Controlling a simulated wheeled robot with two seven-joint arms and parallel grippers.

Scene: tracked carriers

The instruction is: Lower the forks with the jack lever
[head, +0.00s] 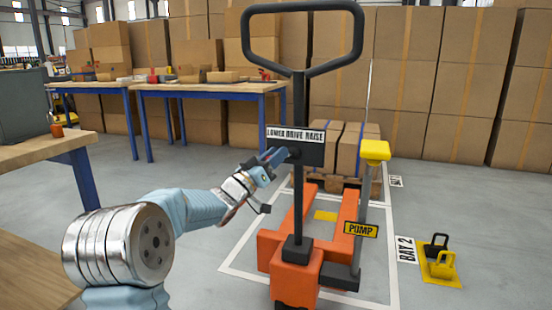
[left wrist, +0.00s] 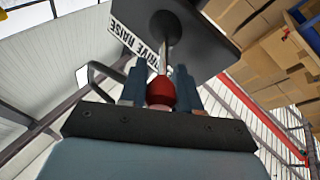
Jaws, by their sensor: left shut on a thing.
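The orange pallet jack (head: 290,270) stands in front of me with its black loop handle (head: 300,8) upright. A dark plate reading LOWER DRIVE RAISE (head: 296,134) is on its handle post. My left gripper (head: 276,156) is at this plate from the left. In the left wrist view, its blue fingers (left wrist: 160,88) are shut on the red knob of the jack lever (left wrist: 160,94), whose thin stem runs to the plate. In the head view the gripper hides the knob. The orange forks (head: 348,207) run back to a wooden pallet with cartons (head: 346,145). My right gripper is out of view.
A yellow-topped pump lever (head: 374,150) with a PUMP label stands right of the post. A yellow floor plate with padlock-like shapes (head: 440,272) lies at the right. Workbenches (head: 210,88) stand at the left and back. Stacked cartons (head: 440,85) line the back. The floor at the right is mostly clear.

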